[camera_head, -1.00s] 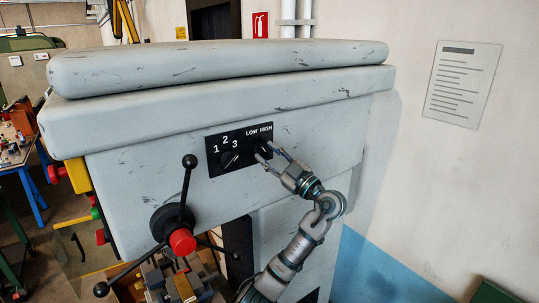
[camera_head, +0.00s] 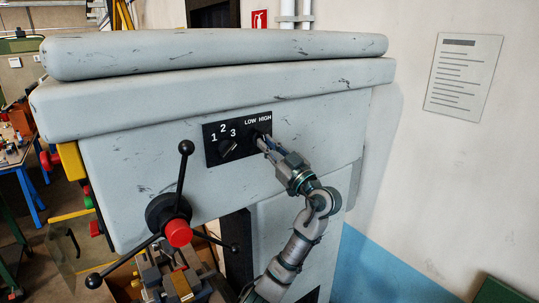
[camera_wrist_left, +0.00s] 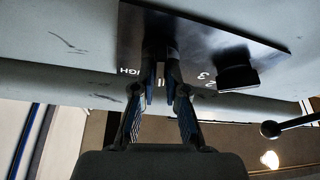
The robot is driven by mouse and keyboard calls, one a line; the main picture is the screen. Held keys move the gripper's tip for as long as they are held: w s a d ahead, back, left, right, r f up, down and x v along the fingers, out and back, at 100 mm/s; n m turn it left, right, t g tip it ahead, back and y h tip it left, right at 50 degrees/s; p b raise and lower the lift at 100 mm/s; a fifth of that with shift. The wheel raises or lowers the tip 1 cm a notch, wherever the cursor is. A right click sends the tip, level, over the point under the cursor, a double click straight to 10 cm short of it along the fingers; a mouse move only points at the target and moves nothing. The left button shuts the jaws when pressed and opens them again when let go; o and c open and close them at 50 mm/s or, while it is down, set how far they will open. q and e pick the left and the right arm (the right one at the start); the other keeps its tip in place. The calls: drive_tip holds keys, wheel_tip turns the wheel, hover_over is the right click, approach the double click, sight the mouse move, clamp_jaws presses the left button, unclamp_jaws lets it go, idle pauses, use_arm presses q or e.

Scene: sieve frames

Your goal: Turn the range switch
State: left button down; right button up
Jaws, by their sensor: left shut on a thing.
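The range switch (camera_head: 257,134) is a small black knob under the LOW and HIGH labels, on the right of a black panel (camera_head: 212,156) on the grey machine head. My left gripper (camera_head: 262,143) reaches up from below right and is shut on the range switch. In the left wrist view its two fingers (camera_wrist_left: 160,65) stand on both sides of the dark knob under the panel. The fingers hide much of the knob, so its pointing direction is not clear. My right gripper is not in view.
A second black knob (camera_head: 228,148) marked 1, 2, 3 sits just left of the range switch. A red-hubbed, three-armed handle (camera_head: 178,233) sticks out at lower left. The grey machine head (camera_head: 215,97) overhangs above the panel. A paper notice (camera_head: 463,77) hangs on the right wall.

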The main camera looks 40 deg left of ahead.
use_arm(q)
drive_tip(key=m+t, duration=0.1)
drive_tip(key=m, duration=0.1)
drive_tip(key=m+t+b, duration=0.1)
drive_tip(key=m+t, duration=0.1)
drive_tip(key=m, duration=0.1)
drive_tip(key=m+t+h, duration=0.1)
drive_tip(key=m, duration=0.2)
drive_tip(key=shift+s+r+t+b, duration=0.2)
drive_tip(key=shift+t+b, duration=0.1)
drive_tip(key=shift+b, duration=0.05)
drive_tip(key=m+t+h, duration=0.1)
drive_tip(key=m, duration=0.2)
drive_tip(key=shift+r+m, duration=0.1)
drive_tip(key=shift+m, duration=0.2)
drive_tip(key=shift+m+t+h+p, duration=0.6)
drive_tip(key=shift+m+t, duration=0.2)
drive_tip(key=shift+m, duration=0.5)
drive_tip(key=c, duration=1.4)
unclamp_jaws()
drive_tip(key=shift+o, duration=1)
drive_tip(key=shift+w+a+f, duration=0.1)
drive_tip(key=shift+w+f, duration=0.05)
drive_tip(key=shift+f, duration=0.05)
